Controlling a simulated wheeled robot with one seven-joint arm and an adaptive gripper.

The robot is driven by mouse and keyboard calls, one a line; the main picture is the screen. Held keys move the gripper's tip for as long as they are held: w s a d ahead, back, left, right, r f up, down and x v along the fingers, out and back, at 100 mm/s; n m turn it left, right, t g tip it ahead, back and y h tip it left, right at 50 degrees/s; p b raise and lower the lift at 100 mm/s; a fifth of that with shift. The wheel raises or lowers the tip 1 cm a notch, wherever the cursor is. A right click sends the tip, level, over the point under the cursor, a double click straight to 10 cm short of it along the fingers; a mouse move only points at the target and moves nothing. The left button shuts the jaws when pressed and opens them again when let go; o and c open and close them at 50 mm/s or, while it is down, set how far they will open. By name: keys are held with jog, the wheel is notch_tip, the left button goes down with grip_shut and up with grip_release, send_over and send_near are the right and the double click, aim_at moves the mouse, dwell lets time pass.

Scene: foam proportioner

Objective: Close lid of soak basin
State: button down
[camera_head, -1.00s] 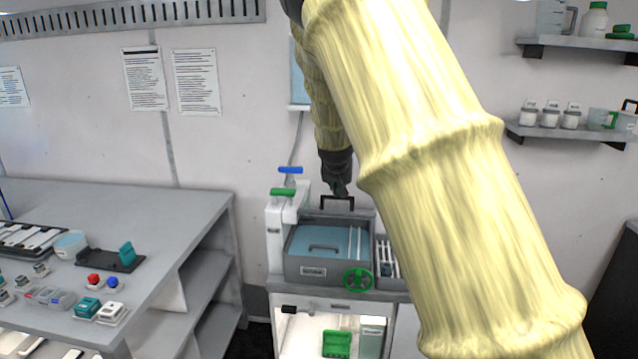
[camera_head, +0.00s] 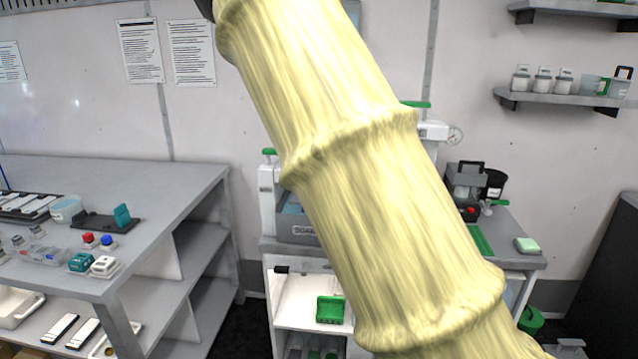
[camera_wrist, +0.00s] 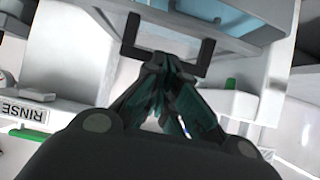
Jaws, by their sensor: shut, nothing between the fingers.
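The soak basin (camera_head: 297,233) shows in the head view as a grey box with a label, mostly hidden behind my arm. In the wrist view a black U-shaped handle (camera_wrist: 128,38) stands on a grey edge, which looks like the lid (camera_wrist: 225,37). A blue surface (camera_wrist: 190,8) lies beyond that edge. My gripper (camera_wrist: 172,63) is shut and empty, its tips close to the handle's bar; I cannot tell whether they touch. My gripper is hidden in the head view. The lid's angle cannot be told from the present views.
A grey bench (camera_head: 150,180) with small items stands left. A cabinet with a green tray (camera_head: 330,309) is below the basin. Right of my arm are a black-and-grey device (camera_head: 465,190) and a counter. In the wrist view a RINSE label (camera_wrist: 20,113) and green-handled parts flank the gripper.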

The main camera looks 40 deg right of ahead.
jog(key=shift+s+a+f+b, duration=0.15)
jog(key=shift+f+b, duration=0.1)
jog(key=shift+f, duration=0.45)
jog(key=shift+s+a+f+b, duration=0.1)
jog(key=shift+a+f+b, duration=0.15)
jog(key=shift+f, duration=0.4)
jog(key=shift+s+a+f+b, duration=0.15)
jog(key=shift+f+b, duration=0.15)
jog(key=shift+f, duration=0.4)
jog(key=shift+d+r, duration=0.1)
notch_tip(320, 180, up, 4)
jog(key=p, duration=0.3)
jog(key=s+a+f+b, duration=0.2)
jog(key=s+a+f, duration=0.1)
jog(key=s+a, duration=0.3)
jog(key=shift+s+a+f+b, duration=0.25)
jog(key=shift+s+b, duration=0.1)
jog(key=shift+s, duration=0.15)
jog(key=shift+f, duration=0.1)
